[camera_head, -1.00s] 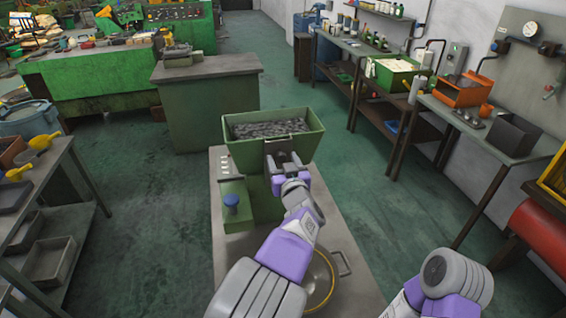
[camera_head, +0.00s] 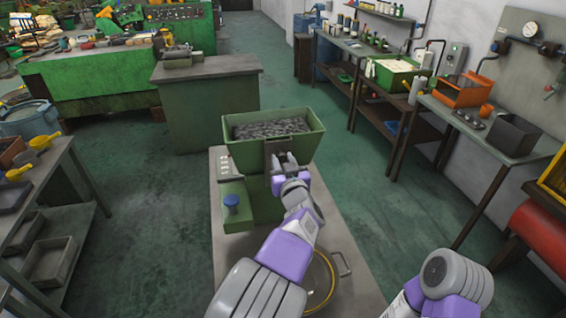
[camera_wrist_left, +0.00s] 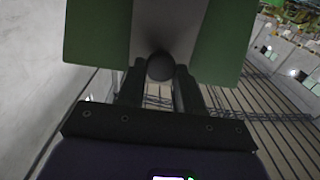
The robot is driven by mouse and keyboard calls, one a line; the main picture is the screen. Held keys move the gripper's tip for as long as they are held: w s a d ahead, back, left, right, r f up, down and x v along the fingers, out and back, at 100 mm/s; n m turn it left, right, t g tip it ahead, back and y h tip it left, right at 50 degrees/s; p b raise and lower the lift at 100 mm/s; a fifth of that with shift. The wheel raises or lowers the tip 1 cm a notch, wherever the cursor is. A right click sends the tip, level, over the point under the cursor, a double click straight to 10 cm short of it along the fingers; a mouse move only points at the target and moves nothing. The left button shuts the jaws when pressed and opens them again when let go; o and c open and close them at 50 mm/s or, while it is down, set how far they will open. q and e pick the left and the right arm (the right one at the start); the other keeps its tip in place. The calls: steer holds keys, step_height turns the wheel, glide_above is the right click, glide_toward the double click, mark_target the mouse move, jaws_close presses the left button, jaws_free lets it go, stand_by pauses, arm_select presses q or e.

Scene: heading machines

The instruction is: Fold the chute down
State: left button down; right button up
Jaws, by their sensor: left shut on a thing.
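A green machine with an open hopper (camera_head: 272,126) stands on a grey bench top. A narrow grey plate, which looks like the chute (camera_head: 278,146), stands roughly upright against the hopper's near wall. It also shows in the left wrist view as a grey panel (camera_wrist_left: 168,22) between green walls. My left gripper (camera_head: 284,160) is at the front of this plate. In the left wrist view its fingers (camera_wrist_left: 159,82) are shut on a dark round knob (camera_wrist_left: 160,66) on the panel. My right arm shows at the lower right; its gripper is out of view.
A blue button (camera_head: 231,201) is left of the chute on the machine. A round pan with a yellow rim (camera_head: 333,272) is partly hidden under my left arm. Dark-topped side tables (camera_head: 490,135) stand right, a shelf rack left. Green floor lies between.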

arm_select(q)
steer(key=s+d+f+t+y+b, duration=0.1)
steer(key=s+f+t+b, duration=0.3)
steer(key=b, duration=0.9)
steer(key=shift+s+d+f+b, duration=0.35)
steer(key=shift+s+d+f, duration=0.25)
steer(key=shift+s+f, duration=1.05)
steer(key=c, duration=1.2)
jaws_free()
steer(key=o, duration=0.4)
steer(key=shift+w+f, duration=0.1)
steer(key=shift+w, duration=0.2)
steer(key=shift+o, duration=0.2)
steer(key=shift+s, duration=0.15)
steer(key=shift+r, duration=0.2)
